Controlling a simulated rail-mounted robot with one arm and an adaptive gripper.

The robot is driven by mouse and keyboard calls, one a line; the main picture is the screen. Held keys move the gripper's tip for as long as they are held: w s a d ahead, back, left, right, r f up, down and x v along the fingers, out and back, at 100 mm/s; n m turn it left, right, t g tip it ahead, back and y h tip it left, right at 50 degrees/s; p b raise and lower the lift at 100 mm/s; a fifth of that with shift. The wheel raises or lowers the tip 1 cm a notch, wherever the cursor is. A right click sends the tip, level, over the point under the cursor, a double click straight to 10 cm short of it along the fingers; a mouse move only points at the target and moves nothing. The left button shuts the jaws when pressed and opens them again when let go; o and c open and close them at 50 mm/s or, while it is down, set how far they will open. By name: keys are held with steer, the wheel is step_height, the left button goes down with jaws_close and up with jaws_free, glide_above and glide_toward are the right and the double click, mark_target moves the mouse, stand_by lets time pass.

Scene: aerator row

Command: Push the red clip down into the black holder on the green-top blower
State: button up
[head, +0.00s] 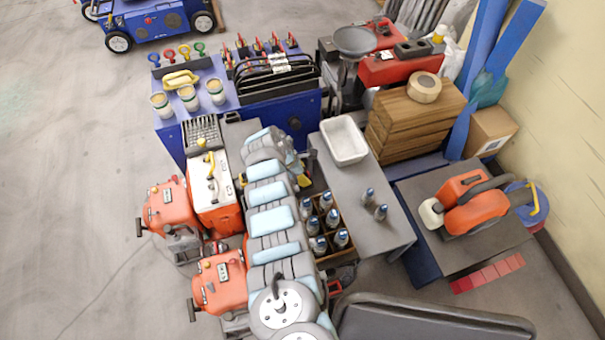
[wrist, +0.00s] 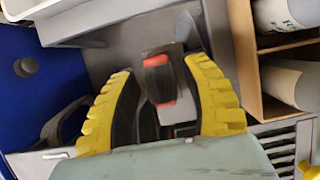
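My gripper (wrist: 160,72) shows in the wrist view as two yellow ribbed fingers with dark inner sides, standing apart. In the head view my gripper (head: 302,180) is a small yellow patch beside my arm, mostly hidden. I cannot pick out a green-top blower.
A wooden crate (head: 318,252) of bottles stands close right of my gripper; its wall (wrist: 243,55) also shows in the wrist view. A grey table (head: 345,185) with a white tray (head: 344,140) is beyond. Orange machines (head: 168,207) stand left of my arm.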

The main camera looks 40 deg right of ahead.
steer(key=shift+r, duration=0.15)
steer(key=shift+v, duration=2.05)
steer(key=v, duration=0.7)
steer(key=shift+r, duration=0.3)
steer(key=shift+a, duration=0.1)
